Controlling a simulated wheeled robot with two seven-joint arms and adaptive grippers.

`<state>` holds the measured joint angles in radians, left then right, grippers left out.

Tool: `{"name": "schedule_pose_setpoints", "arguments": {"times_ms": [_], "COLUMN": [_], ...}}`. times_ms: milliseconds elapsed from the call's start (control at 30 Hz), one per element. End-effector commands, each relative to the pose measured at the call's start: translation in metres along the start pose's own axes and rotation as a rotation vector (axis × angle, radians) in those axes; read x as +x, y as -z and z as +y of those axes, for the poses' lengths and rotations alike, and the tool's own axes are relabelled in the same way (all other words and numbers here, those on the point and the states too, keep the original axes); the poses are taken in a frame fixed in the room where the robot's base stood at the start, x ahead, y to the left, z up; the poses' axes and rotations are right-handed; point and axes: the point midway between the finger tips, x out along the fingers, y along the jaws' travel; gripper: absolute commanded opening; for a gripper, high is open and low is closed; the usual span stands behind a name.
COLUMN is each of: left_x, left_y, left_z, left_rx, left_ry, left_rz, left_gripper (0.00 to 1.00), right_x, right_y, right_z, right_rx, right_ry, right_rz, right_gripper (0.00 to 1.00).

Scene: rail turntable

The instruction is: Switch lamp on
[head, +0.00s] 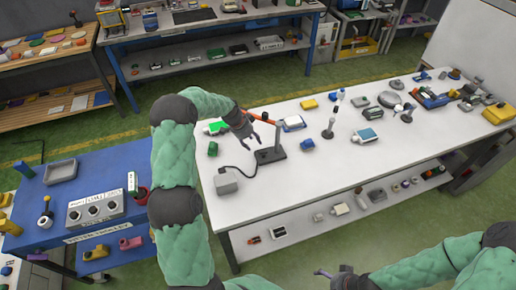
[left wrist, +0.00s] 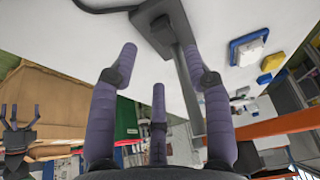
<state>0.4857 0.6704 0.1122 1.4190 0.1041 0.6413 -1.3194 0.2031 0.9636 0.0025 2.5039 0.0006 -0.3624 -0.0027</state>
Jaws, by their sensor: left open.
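The lamp stands on the white table, with a flat black base (head: 271,155) and a thin upright post (head: 277,138). An orange bar (head: 262,115) shows near the post top, behind my left gripper. The base also shows in the left wrist view (left wrist: 152,20), with the grey post running down beside the right finger. A cable joins the base to a grey box (head: 225,183). My left gripper (head: 250,136) is open and empty, close to the post's left side; contact cannot be told. My right gripper (head: 338,274) is low at the bottom edge, its jaw unclear. The lamp's head is not clearly seen.
A blue table (head: 110,225) with a knob panel stands left. The white table's front middle (head: 300,185) is clear.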

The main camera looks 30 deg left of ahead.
Motion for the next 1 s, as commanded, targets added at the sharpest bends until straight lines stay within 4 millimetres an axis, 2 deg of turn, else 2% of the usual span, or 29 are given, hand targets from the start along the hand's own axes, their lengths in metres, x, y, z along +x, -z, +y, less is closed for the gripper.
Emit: {"name": "schedule_pose_setpoints", "arguments": {"times_ms": [33, 200, 400, 600, 867, 967, 1000], "left_x": [0.011, 0.041, 0.066, 0.076, 0.076, 0.076, 0.076], "left_y": [0.0, 0.0, 0.0, 0.0, 0.0, 0.0, 0.0], "left_z": [0.001, 0.001, 0.001, 0.001, 0.001, 0.001, 0.0], "left_rx": [0.0, -0.001, -0.001, -0.001, -0.001, -0.001, -0.001], "left_ry": [-0.003, -0.002, -0.001, -0.001, 0.0, 0.0, 0.0], "left_rz": [-0.001, -0.001, 0.0, 0.0, 0.0, 0.0, 0.0], "left_gripper": [0.49, 0.49, 0.49, 0.49, 0.49, 0.24, 0.12], "right_x": [-0.001, -0.003, -0.004, -0.004, -0.004, -0.004, -0.004], "right_y": [0.0, 0.0, 0.0, 0.0, 0.0, 0.0, 0.0], "right_z": [0.0, -0.001, -0.002, -0.002, -0.002, -0.002, -0.002], "right_rx": [0.0, 0.0, -0.001, -0.001, -0.001, 0.0, -0.001], "right_ry": [0.0, 0.0, 0.0, 0.0, 0.0, 0.0, 0.0], "right_rz": [0.0, 0.001, 0.001, 0.001, 0.001, 0.001, 0.001], "right_gripper": [1.0, 1.0, 1.0, 1.0, 1.0, 1.0, 1.0]}}
